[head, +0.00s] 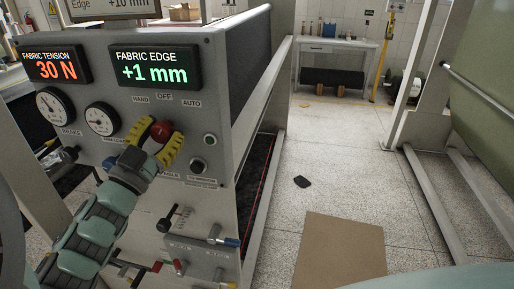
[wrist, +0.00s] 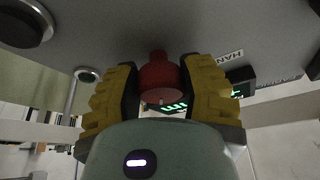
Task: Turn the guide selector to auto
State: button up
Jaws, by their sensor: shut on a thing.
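The guide selector is a red knob (head: 160,131) on the grey control panel (head: 222,110), below the labels HAND, OFF and AUTO (head: 191,104). My gripper (head: 164,128), with ribbed yellow fingers, is shut on the knob, one finger on each side. In the wrist view, the red knob (wrist: 160,76) sits between the two fingers (wrist: 161,82), against their dark inner pads. The fingers and wrist hide part of the knob and the panel below it. I cannot tell which label the knob points at.
Two dials (head: 102,119) and the FABRIC EDGE display (head: 154,68), reading +1 mm, are near my gripper. A small round button (head: 210,139) and a black knob (head: 198,165) lie to its right. Levers (head: 180,215) stick out below. The floor at right is mostly open.

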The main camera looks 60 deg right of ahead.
jog(key=shift+m+g+b, duration=0.65)
jog(key=shift+m+g, duration=0.15)
jog(key=shift+m, duration=0.7)
jog(key=o, duration=1.2)
jog(key=shift+a+f, duration=0.15)
jog(key=shift+a, duration=0.35)
jog(key=v, duration=1.1)
